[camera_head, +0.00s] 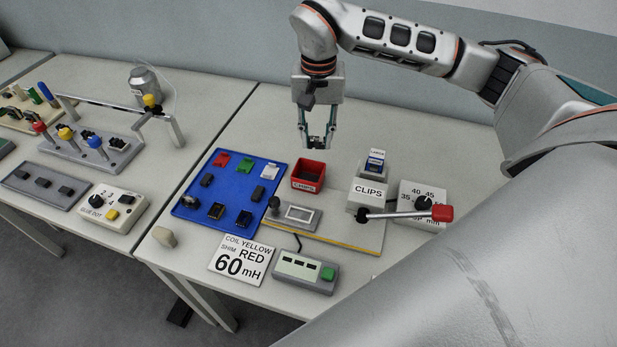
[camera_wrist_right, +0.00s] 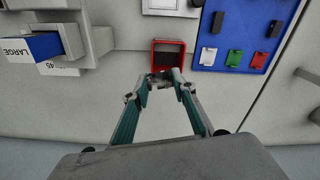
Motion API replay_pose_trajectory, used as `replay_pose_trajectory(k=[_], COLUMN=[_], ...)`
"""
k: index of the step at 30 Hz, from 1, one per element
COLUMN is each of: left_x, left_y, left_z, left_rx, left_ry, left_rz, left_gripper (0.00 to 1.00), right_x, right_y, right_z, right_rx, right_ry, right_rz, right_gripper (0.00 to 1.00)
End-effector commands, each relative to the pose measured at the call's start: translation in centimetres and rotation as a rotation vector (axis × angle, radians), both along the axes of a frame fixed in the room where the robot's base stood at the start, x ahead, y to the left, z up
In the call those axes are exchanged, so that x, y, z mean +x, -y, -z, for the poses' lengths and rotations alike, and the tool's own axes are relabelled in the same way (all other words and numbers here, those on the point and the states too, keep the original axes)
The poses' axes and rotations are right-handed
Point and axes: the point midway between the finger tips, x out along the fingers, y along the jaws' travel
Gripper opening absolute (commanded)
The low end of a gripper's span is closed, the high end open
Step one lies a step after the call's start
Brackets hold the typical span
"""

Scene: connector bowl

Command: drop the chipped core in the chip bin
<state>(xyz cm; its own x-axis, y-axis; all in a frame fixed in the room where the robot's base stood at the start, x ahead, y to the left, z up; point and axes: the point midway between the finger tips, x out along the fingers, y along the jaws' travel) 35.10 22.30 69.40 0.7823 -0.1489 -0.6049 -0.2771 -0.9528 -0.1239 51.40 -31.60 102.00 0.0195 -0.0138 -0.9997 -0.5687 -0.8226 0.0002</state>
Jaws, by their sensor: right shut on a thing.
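The chip bin (camera_head: 304,187) is a small open red box labelled CHIPS, standing on the table right of the blue tray. It also shows in the right wrist view (camera_wrist_right: 154,55), just beyond my fingertips. My right gripper (camera_head: 318,141) is above and behind the bin, pointing down, apart from the table. In the wrist view (camera_wrist_right: 162,80) its fingers are closed on a small dark core (camera_wrist_right: 163,77), mostly hidden by the fingertips. Any chip on the core is too small to make out. My left gripper is not in view.
The blue tray (camera_head: 188,209) holds red, green, white and dark pieces. A CLIPS box (camera_head: 368,196), a red-handled lever (camera_head: 442,213) and a dial box (camera_head: 424,203) stand to the right. A sign card (camera_head: 241,261) and a green-button box (camera_head: 305,271) lie in front.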

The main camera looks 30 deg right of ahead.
Motion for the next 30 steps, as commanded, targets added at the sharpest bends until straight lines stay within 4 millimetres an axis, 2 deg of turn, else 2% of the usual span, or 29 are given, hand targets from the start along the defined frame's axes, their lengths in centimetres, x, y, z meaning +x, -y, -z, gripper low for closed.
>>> replay_pose_trajectory(k=[3,9,20,21,22,23,30], left_x=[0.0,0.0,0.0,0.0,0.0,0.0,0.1], left_y=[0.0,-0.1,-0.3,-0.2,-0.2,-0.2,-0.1], left_z=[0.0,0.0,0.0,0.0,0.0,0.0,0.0], left_rx=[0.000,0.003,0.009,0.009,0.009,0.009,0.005], left_ry=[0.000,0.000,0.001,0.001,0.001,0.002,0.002], left_rz=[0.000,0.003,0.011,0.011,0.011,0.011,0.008], left_gripper=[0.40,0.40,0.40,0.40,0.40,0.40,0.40], right_x=[-0.1,0.0,0.0,0.0,0.0,0.0,0.0], right_y=[-0.1,-0.1,0.0,0.0,0.0,0.0,0.0], right_z=[1.5,2.8,3.2,3.2,3.2,3.2,3.2], right_rx=[0.001,0.001,0.000,0.000,0.000,0.000,0.000], right_ry=[-0.003,0.000,0.002,0.002,0.001,0.001,0.001], right_rz=[-0.001,-0.001,-0.002,-0.002,-0.002,-0.002,-0.002], right_gripper=[0.05,0.05,0.05,0.34,0.41,0.45,0.45])
